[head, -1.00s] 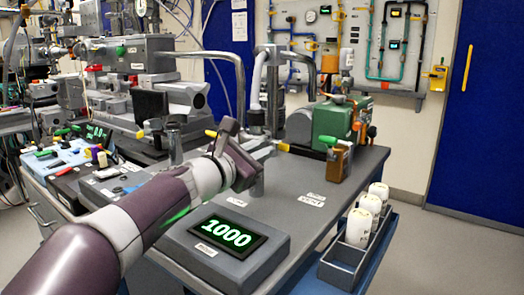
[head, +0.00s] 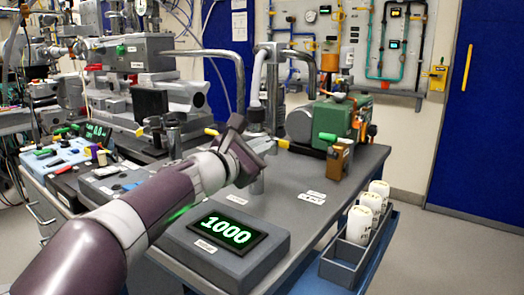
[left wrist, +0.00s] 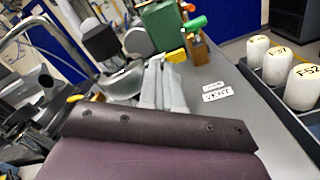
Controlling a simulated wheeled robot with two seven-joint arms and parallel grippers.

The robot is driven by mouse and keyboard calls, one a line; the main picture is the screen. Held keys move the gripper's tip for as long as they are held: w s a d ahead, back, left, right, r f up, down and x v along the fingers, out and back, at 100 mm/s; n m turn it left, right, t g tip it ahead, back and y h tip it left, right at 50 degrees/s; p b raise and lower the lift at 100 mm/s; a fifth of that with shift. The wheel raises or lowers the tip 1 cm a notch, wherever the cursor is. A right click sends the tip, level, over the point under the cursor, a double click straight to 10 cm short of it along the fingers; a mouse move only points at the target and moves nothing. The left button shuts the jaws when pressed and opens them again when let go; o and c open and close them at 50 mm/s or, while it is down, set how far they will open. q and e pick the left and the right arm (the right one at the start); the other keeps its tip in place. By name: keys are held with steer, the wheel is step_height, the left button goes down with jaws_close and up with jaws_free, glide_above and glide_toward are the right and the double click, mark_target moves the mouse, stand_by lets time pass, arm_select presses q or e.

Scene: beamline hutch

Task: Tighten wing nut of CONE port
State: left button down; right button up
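Another yellow tip (head: 211,132) shows left of the gripper. I cannot make out a wing nut. One bench label reads VENT (left wrist: 216,96); the label above it (left wrist: 213,86) is too small to read surely. My right gripper is out of view.
A green pump (head: 333,120) and a brown block with a green handle (head: 338,160) stand right of the gripper. A grey bin with white bottles (head: 345,262) hangs at the bench's right edge. The bench's right part is mostly clear.

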arm_select(q)
steer(key=shift+d+f+m+b, duration=0.15)
steer(key=shift+m+b, duration=1.8)
steer(key=shift+m, duration=1)
steer(key=shift+a+f+m+b, duration=0.15)
steer(key=shift+m+b, duration=1.8)
steer(key=shift+m, duration=1.05)
steer(key=shift+d+f+m+b, duration=0.15)
steer(key=shift+m+b, duration=1.8)
steer(key=shift+m, duration=1)
steer(key=c, duration=1.6)
jaws_free()
steer(key=shift+r, duration=0.15)
steer(key=b+v, duration=0.1)
steer(key=v, duration=1.2)
steer(key=shift+b, duration=0.35)
